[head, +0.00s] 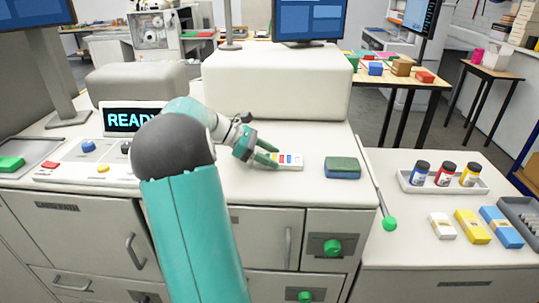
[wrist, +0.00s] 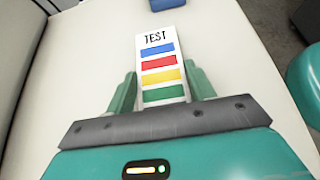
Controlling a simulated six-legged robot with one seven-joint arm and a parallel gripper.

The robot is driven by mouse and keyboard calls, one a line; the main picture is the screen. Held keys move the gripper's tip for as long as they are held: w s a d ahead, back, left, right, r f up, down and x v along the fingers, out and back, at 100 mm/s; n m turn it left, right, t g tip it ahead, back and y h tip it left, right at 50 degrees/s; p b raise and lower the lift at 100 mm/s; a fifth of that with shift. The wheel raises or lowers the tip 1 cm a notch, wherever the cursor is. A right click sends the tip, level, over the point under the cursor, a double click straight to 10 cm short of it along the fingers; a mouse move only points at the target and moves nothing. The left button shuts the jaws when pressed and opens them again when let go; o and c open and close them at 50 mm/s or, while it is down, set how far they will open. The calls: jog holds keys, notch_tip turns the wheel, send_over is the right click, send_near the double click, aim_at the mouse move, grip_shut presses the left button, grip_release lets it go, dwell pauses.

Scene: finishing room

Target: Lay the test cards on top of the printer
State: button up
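The test cards (head: 291,161) are a white block-like stack lying flat on the white top, printed TEST above blue, red, yellow and green stripes. They also show in the wrist view (wrist: 160,65). My gripper (head: 268,155) reaches down to their left end. In the wrist view, its two fingers (wrist: 161,85) stand on either side of the green-striped end, with narrow gaps visible. The printer is not labelled; a large white machine with a READY screen (head: 132,118) and a raised white housing (head: 275,82) stands here. My arm hides part of it.
A green-topped blue block (head: 342,168) lies right of the cards. A lower side surface holds a tray (head: 410,186) of ink bottles, plus white, yellow and blue boxes (head: 502,226). A green-ended rod (head: 389,222) is at its left edge. A control panel (head: 85,165) is left of my arm.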

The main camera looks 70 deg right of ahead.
jog(key=o, duration=0.4)
jog(key=shift+o, duration=0.2)
jog(key=v, duration=1.2)
